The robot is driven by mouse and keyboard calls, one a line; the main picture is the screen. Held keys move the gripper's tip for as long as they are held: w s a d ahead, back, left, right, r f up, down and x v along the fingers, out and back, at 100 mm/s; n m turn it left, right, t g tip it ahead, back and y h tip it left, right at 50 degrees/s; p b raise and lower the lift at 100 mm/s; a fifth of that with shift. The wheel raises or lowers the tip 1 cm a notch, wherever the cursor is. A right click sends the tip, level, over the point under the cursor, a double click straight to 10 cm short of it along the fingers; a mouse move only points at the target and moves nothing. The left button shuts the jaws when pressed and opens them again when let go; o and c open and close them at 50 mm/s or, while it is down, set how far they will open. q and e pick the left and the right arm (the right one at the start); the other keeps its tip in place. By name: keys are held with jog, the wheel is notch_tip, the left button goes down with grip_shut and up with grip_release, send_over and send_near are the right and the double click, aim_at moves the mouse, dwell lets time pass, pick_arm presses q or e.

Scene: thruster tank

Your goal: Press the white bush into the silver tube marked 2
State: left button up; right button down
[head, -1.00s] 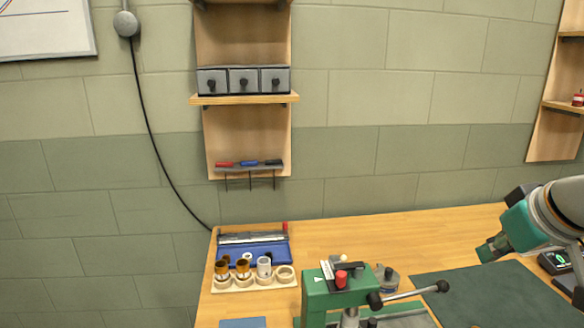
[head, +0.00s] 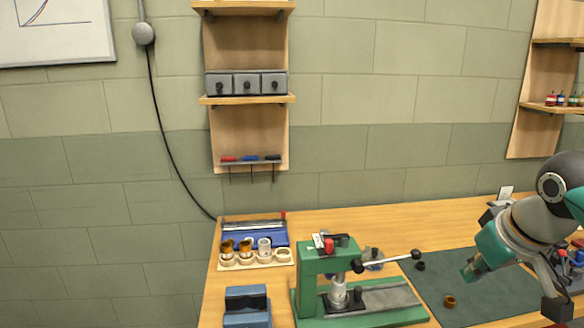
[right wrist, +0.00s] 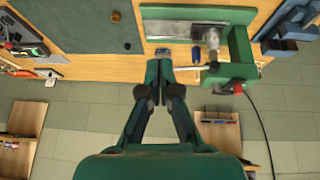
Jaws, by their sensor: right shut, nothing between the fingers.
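In the head view a rack (head: 254,260) holds two brass-coloured tubes (head: 228,253) and one pale silver or white piece (head: 264,247); its rightmost place is empty. The green press (head: 312,268) has a silver cylinder (head: 339,292) under its head; I cannot tell whether it is a tube or part of the press. No number 2 is readable, and I cannot single out the white bush. My right gripper (head: 469,271) is shut and empty, right of the press lever's knob (head: 416,254). In the right wrist view its fingertips (right wrist: 159,73) are together. My left gripper is not in view.
A dark green mat (head: 500,290) lies right of the press, with a small brass ring (head: 449,301) on it. A blue block (head: 247,306) stands left of the press. A blue case (head: 255,238) lies behind the rack.

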jog(key=s+a+f+n+g+y, duration=0.1)
jog(key=a+f+g, duration=0.3)
jog(key=f, duration=1.3)
jog(key=s+a+f+g+y, duration=0.1)
jog(key=s+a+f+g, duration=0.2)
jog(key=f, duration=1.3)
jog(key=s+a+f+m+y, duration=0.1)
jog(key=s+a+f, duration=0.5)
jog(key=s+f, duration=0.2)
jog(key=s+a+f+m+y, duration=0.1)
jog(key=s+a+f+m, duration=0.1)
jog(key=s+a+f, duration=0.5)
notch_tip(320, 180, down, 4)
jog(key=shift+s+f+g+y, duration=0.1)
jog(key=shift+s+g+y, duration=0.25)
jog(key=shift+s, duration=0.7)
jog(key=c, duration=1.6)
grip_release()
jog(key=w+t, duration=0.1)
jog(key=w+m+t, duration=0.1)
jog(key=w, duration=0.1)
jog(key=shift+w+d+t, duration=0.25)
jog(key=shift+w+d, duration=0.05)
jog(key=shift+d, duration=0.1)
jog(key=o, duration=0.5)
jog(key=shift+w+f, duration=0.1)
jog(key=shift+w, duration=0.15)
